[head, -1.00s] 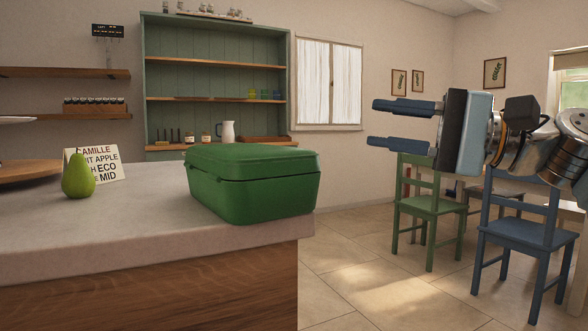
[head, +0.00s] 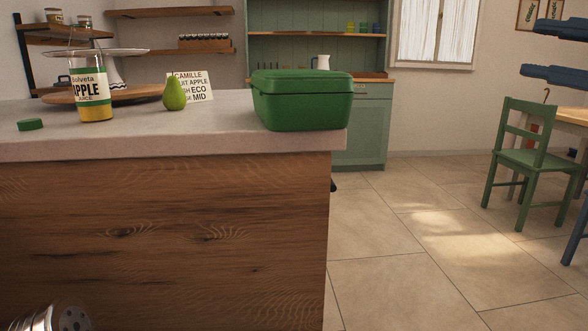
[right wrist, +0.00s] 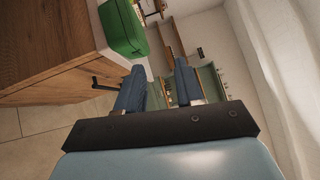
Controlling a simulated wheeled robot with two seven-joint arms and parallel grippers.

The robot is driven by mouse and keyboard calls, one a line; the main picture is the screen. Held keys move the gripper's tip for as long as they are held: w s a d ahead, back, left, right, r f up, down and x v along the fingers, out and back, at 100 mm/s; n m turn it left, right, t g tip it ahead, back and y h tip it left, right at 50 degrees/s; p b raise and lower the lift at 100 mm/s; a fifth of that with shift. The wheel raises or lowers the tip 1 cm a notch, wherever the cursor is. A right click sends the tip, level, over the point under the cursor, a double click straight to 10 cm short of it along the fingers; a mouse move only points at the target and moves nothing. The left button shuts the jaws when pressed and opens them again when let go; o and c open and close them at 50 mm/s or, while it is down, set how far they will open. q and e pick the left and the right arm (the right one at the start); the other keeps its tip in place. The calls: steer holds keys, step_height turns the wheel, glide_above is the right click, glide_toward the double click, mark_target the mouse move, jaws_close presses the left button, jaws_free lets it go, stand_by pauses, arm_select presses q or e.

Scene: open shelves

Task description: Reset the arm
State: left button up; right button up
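My right gripper (head: 558,54) shows at the right edge of the head view, with two blue fingers apart and nothing between them. The right wrist view also shows its two blue fingers (right wrist: 158,88) spread, with only the room behind them. The gripper is off to the right of the counter and touches nothing that I can see. My left gripper is not visible; a metal part of my own body shows at the bottom left of the head view.
A counter (head: 215,142) holds a closed green box (head: 302,103), a pear (head: 174,93), a card (head: 197,86), an apple juice jar (head: 88,92) and a green lid (head: 30,124). A green chair (head: 530,165) stands at right. The tiled floor (head: 415,240) between is open.

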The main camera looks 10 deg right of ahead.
steer(key=w+a+f+m+g+h+p, duration=0.1)
steer(key=w+a+f+h, duration=0.15)
steer(key=w+f, duration=0.65)
steer(key=w+a+f+g+h+p, duration=0.15)
steer(key=w+a+f, duration=0.25)
steer(key=w+f, duration=0.6)
steer(key=w+a+f+g+h+p, duration=0.25)
steer(key=w+f, duration=0.45)
steer(key=f, duration=0.4)
step_height(320, 180, down, 21)
steer(key=a+n+g+h+p, duration=0.2)
steer(key=h, duration=0.1)
steer(key=s+a+f+n+g+p, duration=0.25)
steer(key=s+f, duration=0.55)
steer(key=f, duration=0.5)
steer(key=s+a+f+n+g+p, duration=0.1)
steer(key=s+a+f+n+g, duration=0.1)
steer(key=s+f, duration=0.3)
steer(key=s+a+f+n+g, duration=0.1)
steer(key=s+a+f+n, duration=0.2)
steer(key=s, duration=1)
step_height(320, 180, down, 3)
steer(key=shift+s+a+r+g+y+p, duration=0.1)
steer(key=shift+s+a+g+y+p, duration=0.25)
steer(key=shift+a, duration=0.3)
